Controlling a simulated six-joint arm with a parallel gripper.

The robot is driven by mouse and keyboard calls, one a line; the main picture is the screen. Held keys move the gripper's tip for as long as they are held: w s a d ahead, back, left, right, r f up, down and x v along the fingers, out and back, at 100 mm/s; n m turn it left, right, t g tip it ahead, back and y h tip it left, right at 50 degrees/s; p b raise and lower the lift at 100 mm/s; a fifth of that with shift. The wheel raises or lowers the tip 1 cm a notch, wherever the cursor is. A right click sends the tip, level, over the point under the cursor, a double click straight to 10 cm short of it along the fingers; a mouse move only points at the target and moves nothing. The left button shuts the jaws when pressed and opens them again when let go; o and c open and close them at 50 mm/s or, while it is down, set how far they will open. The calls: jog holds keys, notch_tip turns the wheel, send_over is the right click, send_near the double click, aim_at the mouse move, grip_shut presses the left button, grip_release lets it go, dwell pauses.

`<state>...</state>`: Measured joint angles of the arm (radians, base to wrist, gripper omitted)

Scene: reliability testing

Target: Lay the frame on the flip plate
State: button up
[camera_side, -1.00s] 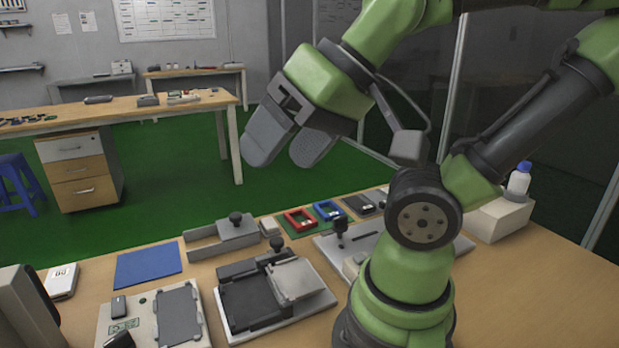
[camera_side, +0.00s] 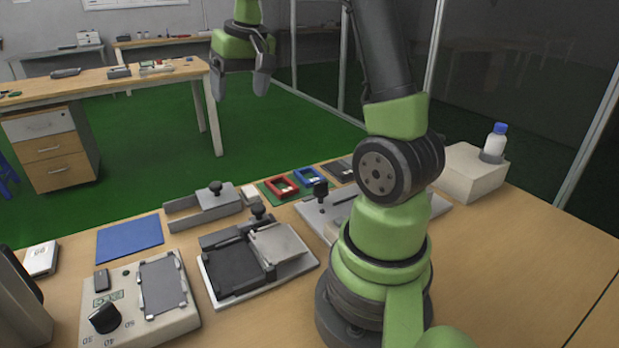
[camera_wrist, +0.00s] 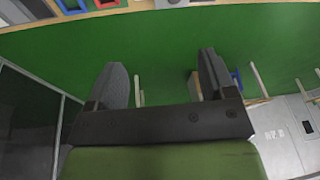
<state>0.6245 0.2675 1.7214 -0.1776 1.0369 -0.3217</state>
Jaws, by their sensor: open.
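A red frame (camera_side: 281,187) and a blue frame (camera_side: 308,178) lie side by side on a green mat (camera_side: 268,193) towards the back of the bench. Both also show cut off at the top of the wrist view, red (camera_wrist: 106,3) and blue (camera_wrist: 72,5). A fixture with a dark plate and a lighter grey plate (camera_side: 280,245) stands mid-bench; I cannot tell for certain that this is the flip plate. My gripper (camera_side: 240,88) is open and empty, high above and beyond the bench's far edge. Its spread fingers (camera_wrist: 160,80) show over green floor in the wrist view.
A blue pad (camera_side: 130,238), a grey bracket with a knob (camera_side: 205,205) and a control box with a dial (camera_side: 140,300) are at left. A white block (camera_side: 468,170) bears a blue-capped bottle (camera_side: 495,142) at right. The front right bench is clear.

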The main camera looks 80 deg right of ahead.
jog(key=s+d+f+m+g, duration=0.2)
jog(key=s+d+f, duration=0.1)
jog(key=d+f, duration=0.85)
jog(key=g+y, duration=0.1)
send_near(310, 171)
jog(key=s+a+r, duration=0.1)
jog(key=a+r, duration=0.1)
jog(key=a, duration=0.1)
jog(key=f, duration=0.3)
jog(key=shift+a+f, duration=0.2)
jog(key=shift+f, duration=0.15)
jog(key=shift+w+a+f, duration=0.1)
jog(key=shift+f, duration=3.1)
jog(key=c, duration=0.7)
jog(key=shift+r, duration=0.15)
jog(key=shift+c, duration=0.2)
